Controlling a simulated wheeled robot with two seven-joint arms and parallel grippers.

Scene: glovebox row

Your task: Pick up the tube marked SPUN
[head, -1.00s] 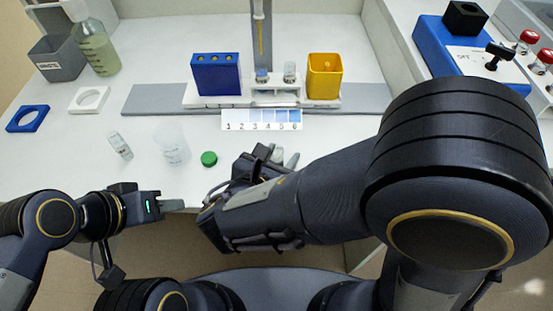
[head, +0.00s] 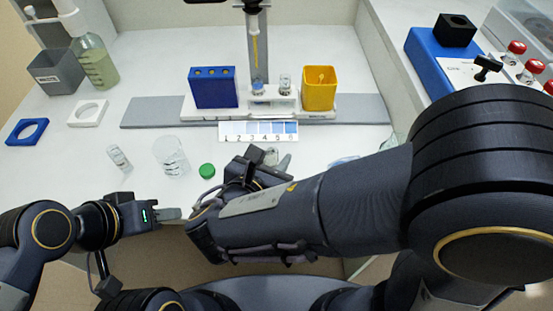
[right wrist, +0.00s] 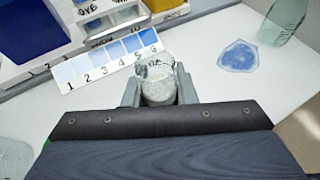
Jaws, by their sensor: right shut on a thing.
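My right gripper (head: 272,158) is shut on a clear, short cylindrical tube, seen best in the right wrist view (right wrist: 158,84) upright between the two fingers. Dark marks show near its top, but I cannot read them. A clear tube with a pale label (head: 119,158) lies tilted on the bench at the left; its writing is too small to read. Two more tubes (head: 258,88) (head: 285,82) stand in the white rack (head: 270,104); no SPUN mark is legible on them. My left gripper (head: 171,213) is at the bench's front edge, with its jaw gap hidden.
A clear beaker (head: 171,157) and green cap (head: 207,170) are left of my right gripper. A numbered blue colour strip (head: 259,131) lies before the rack. A blue block (head: 214,87) and yellow bin (head: 319,89) flank it. A bluish patch (right wrist: 238,56) and clear bottle (right wrist: 285,20) are at the right.

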